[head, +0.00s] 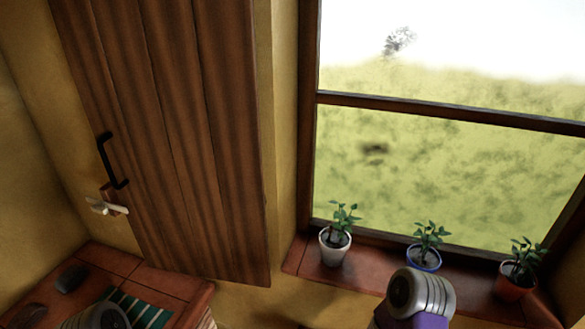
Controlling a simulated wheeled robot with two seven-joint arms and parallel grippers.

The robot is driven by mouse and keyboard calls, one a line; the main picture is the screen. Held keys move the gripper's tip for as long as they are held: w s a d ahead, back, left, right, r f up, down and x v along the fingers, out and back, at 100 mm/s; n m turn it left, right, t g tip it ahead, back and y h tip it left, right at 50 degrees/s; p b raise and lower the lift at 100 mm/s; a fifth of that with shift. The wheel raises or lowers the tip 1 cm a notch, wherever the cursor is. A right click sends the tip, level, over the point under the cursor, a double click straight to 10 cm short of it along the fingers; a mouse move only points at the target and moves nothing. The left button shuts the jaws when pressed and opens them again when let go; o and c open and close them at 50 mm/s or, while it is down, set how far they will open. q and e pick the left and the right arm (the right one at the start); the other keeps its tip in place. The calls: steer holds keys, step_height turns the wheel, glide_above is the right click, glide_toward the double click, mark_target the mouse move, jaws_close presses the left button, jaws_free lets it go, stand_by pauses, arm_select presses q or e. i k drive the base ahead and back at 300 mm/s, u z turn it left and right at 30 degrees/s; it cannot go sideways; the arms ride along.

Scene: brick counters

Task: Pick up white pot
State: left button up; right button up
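The white pot (334,252) stands upright on the brick window sill, at its left end, with a small green plant in it. Its whole front shows and nothing covers it. No gripper is in view. A grey and purple part of my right arm shows at the bottom, right of the white pot and apart from it in the picture. A rounded grey part, seemingly of my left arm, shows at the bottom left edge.
A brick counter (170,285) at lower left holds dark objects and a green striped cloth (150,311). A wooden door (180,140) is left of the window.

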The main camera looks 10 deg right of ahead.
mark_target(334, 252)
steer(key=z, duration=1.25)
steer(key=k, duration=0.35)
steer(key=u, duration=0.45)
